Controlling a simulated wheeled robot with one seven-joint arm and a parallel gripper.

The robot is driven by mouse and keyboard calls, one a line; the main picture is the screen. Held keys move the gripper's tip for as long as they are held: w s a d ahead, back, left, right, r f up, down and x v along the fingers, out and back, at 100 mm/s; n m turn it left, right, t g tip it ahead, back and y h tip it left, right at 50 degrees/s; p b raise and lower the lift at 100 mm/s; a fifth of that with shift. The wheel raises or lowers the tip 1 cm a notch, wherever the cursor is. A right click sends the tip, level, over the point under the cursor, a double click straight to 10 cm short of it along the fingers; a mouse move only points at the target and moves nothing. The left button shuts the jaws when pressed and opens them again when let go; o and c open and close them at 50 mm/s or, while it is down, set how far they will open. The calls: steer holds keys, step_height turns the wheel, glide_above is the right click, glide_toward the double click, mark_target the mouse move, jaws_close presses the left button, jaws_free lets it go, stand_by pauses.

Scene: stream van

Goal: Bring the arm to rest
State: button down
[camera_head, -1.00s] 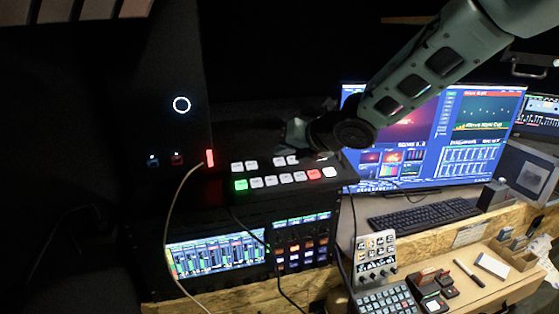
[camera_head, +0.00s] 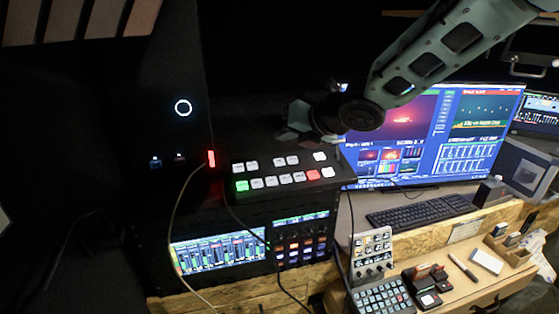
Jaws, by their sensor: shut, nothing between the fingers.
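My arm reaches in from the upper right, in front of the big monitor. My gripper (camera_head: 292,124) is at its lower left end, just above and behind the switcher panel (camera_head: 283,175). The gripper is dark and small in this view. It appears shut and empty. There is a dark gap in the picture between it and the lit buttons, but its exact height above the panel cannot be told. The panel has white buttons, one green and one red.
A dark rack with a lit ring (camera_head: 183,108) stands left, with a cable (camera_head: 174,195) hanging in front. The monitor (camera_head: 440,150) and keyboard (camera_head: 418,209) are right. A button console (camera_head: 384,296) and small boxes sit on the wooden desk below. Dark space lies above the gripper.

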steer(key=s+d+f+m+g+h+b, duration=0.2)
steer(key=s+f+m, duration=0.3)
steer(key=s+m, duration=0.4)
steer(key=s+d+f+m+g+h+b, duration=0.2)
steer(key=s+f+m, duration=0.4)
steer(key=s+m, duration=0.4)
steer(key=s+d+f+m+g+h+b, duration=0.3)
steer(key=s+m, duration=0.7)
steer(key=s, duration=0.7)
step_height(320, 180, down, 3)
steer(key=shift+d+r+g+b, duration=0.1)
steer(key=shift+d+g+b, duration=0.55)
steer(key=shift+g+b, duration=0.3)
steer(key=shift+s, duration=0.1)
